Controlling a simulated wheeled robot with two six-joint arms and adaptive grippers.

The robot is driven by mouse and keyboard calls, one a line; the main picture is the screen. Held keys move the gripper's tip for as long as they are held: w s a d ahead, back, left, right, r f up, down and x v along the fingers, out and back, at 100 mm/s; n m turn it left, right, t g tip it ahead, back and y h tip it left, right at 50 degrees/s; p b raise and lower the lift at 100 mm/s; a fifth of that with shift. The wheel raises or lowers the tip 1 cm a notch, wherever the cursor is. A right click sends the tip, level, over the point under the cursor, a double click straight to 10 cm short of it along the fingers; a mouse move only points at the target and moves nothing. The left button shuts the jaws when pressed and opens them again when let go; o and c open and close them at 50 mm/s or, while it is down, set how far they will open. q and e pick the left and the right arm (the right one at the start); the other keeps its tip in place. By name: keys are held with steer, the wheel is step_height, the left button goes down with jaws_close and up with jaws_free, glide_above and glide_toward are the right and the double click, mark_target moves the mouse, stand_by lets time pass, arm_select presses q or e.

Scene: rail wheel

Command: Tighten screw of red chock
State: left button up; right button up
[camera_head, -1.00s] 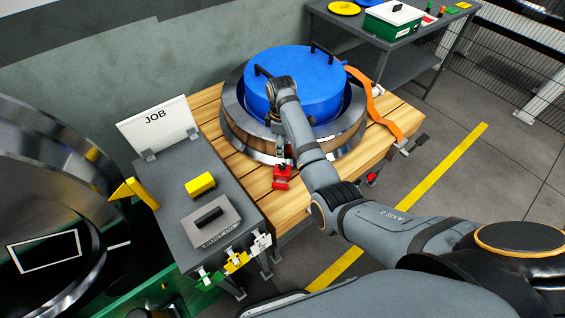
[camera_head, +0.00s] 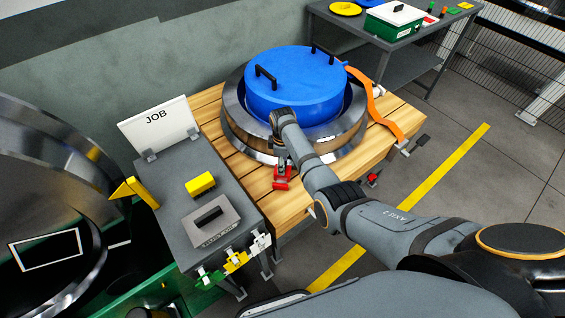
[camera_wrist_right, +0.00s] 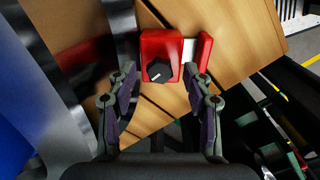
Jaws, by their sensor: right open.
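The red chock (camera_head: 281,184) sits on the wooden table at the near side of the steel wheel (camera_head: 240,136). In the right wrist view the red chock (camera_wrist_right: 174,44) has a black knob-like screw (camera_wrist_right: 158,71) with a white mark on its near face. My right gripper (camera_head: 281,165) is just above the chock and partly covers it in the head view. In the wrist view the right gripper (camera_wrist_right: 160,76) is open, with one finger on each side of the screw and nothing held. Contact with the screw cannot be told. My left gripper is out of view.
A blue drum-like part (camera_head: 310,85) with black handles stands inside the wheel. An orange strap (camera_head: 378,105) hangs to its right.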

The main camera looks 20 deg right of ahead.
jaws_close()
steer(key=shift+r+m, duration=0.1)
steer(key=shift+m, duration=0.3)
steer(key=m+p, duration=0.2)
steer(key=shift+m, duration=0.4)
steer(key=m+p, duration=0.1)
steer(key=m, duration=0.3)
steer(key=shift+m, duration=0.3)
steer(key=m+p, duration=0.1)
steer(key=m, duration=0.9)
steer(key=shift+m, duration=0.4)
steer(key=shift+p, duration=0.3)
